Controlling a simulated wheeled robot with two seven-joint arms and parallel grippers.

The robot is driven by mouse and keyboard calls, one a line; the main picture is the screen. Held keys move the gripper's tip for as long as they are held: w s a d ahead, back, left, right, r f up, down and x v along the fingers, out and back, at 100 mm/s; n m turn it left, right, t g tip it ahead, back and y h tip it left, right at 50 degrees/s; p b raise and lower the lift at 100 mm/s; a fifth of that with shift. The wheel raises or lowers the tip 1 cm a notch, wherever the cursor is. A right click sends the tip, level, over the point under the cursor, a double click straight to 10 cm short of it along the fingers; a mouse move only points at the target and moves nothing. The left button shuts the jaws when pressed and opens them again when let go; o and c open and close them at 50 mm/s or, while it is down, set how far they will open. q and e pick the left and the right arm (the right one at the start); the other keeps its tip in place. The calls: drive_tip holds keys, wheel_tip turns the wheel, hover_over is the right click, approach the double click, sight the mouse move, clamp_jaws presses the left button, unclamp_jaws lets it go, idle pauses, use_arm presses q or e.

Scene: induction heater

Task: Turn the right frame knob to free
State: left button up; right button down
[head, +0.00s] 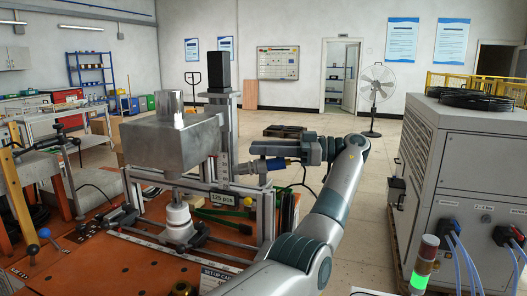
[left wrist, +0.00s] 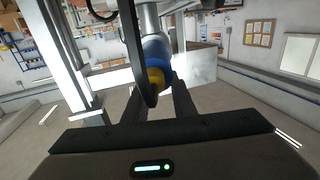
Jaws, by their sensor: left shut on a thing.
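The right frame knob (head: 281,163) is a blue cylinder on a silver stub at the right side of the metal frame (head: 269,208). In the left wrist view it is a blue barrel (left wrist: 156,50) with a yellow end, between the fingers. My left gripper (head: 272,158) reaches it from the right and is shut on it. It also shows in the left wrist view (left wrist: 160,95), where a black curved strip partly covers the knob. The knob's marking and turn position cannot be read. My right gripper is not in view.
A grey metal block (head: 172,145) sits on the frame, above an orange table top (head: 95,270). A large grey cabinet (head: 455,180) stands to the right, with a signal lamp (head: 424,262) showing green. A fan (head: 376,95) stands farther back on open floor.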

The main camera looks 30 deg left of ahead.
use_arm(q)
drive_tip(key=shift+f+g, duration=0.1)
drive_tip(key=shift+g, duration=0.2)
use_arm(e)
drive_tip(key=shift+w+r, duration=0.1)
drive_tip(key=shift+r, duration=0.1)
use_arm(q)
drive_tip(key=o, duration=1)
drive_tip(key=shift+a, duration=0.1)
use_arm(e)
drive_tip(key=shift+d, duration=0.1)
